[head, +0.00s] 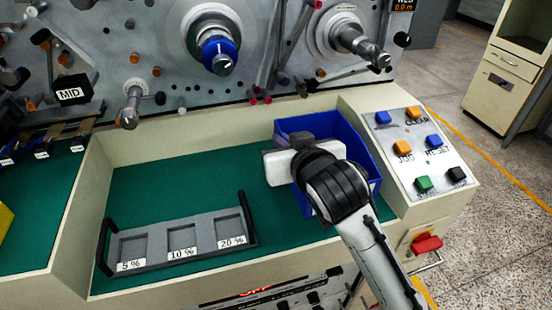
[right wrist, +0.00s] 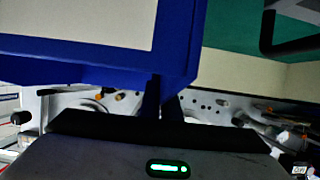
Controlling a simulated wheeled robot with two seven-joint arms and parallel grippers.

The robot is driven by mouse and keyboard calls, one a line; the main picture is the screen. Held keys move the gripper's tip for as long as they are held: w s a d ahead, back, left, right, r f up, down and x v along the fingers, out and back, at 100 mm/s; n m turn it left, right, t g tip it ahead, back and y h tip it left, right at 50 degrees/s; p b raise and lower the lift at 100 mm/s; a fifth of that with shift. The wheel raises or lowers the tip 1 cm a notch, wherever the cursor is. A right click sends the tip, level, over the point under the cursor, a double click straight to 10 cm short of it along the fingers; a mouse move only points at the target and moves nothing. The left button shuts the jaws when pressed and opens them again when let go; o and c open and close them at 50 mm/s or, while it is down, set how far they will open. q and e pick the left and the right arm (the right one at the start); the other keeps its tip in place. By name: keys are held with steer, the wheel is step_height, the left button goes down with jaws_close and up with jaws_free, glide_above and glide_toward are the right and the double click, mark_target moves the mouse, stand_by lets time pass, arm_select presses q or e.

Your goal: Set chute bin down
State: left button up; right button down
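The chute bin is a blue open box (head: 350,137) at the right end of the green work surface (head: 150,200) in the head view, beside the button panel. My right gripper (head: 299,139) reaches over it and hides much of its near side and inside. In the right wrist view the bin (right wrist: 120,74) fills the upper left, with a pale panel on it. The dark fingers of my right gripper (right wrist: 163,97) are close together at the bin's edge and appear shut on its wall. Whether the bin's bottom touches the surface is hidden. My left gripper is not in view.
A grey tray (head: 203,238) with slots marked 5 %, 10 % and 20 % and black handles stands at front left of the surface. The button panel (head: 418,150) is right of the bin. Spindles (head: 218,55) project above. Green surface between tray and bin is clear.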

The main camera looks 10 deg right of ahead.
steer(key=shift+w+f, duration=0.1)
steer(key=shift+f, duration=2)
steer(key=c, duration=2)
jaws_free()
steer(key=shift+f, duration=0.15)
steer(key=v, duration=1.2)
